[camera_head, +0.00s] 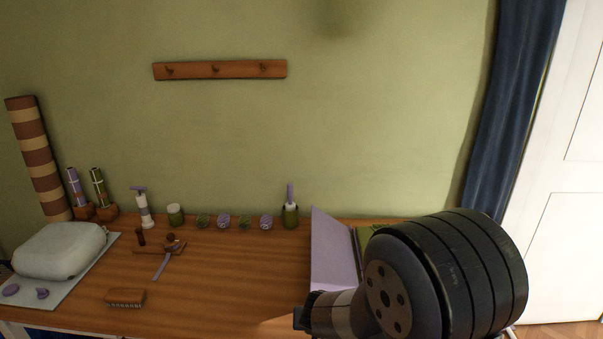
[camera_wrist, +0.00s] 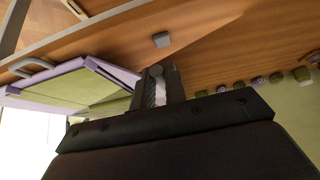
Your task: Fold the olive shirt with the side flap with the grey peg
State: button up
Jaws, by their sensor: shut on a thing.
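The lilac side flap (camera_head: 331,248) stands raised and tilted at the left side of the folding board. In the wrist view the board's lilac frame (camera_wrist: 112,72) runs up to my fingers. The olive shirt (camera_wrist: 62,88) lies flat on the board there; in the head view only a strip of the shirt (camera_head: 364,236) shows beside my arm. My gripper (camera_wrist: 160,88) is shut at the flap's edge, on what appears to be its grey peg, mostly hidden between the fingers. In the head view my wrist hides the fingertips and much of the board.
A grey curved handle (camera_wrist: 34,65) shows at the board's end. A small grey block (camera_wrist: 162,39) shows against the wood. A brush (camera_head: 126,298), a wooden piece (camera_head: 158,248) and a grey packed bag (camera_head: 60,251) occupy the left. Rolled items and jars line the wall. The table's middle is clear.

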jog(key=shift+d+r, duration=0.1)
jog(key=shift+d, duration=0.05)
jog(key=d+r+p, duration=0.2)
jog(key=shift+s+r, duration=0.1)
jog(key=shift+r, duration=0.2)
dwell(0.3)
jog(key=d+r+p, duration=0.2)
jog(key=shift+d+r, duration=0.1)
jog(key=shift+d, duration=0.2)
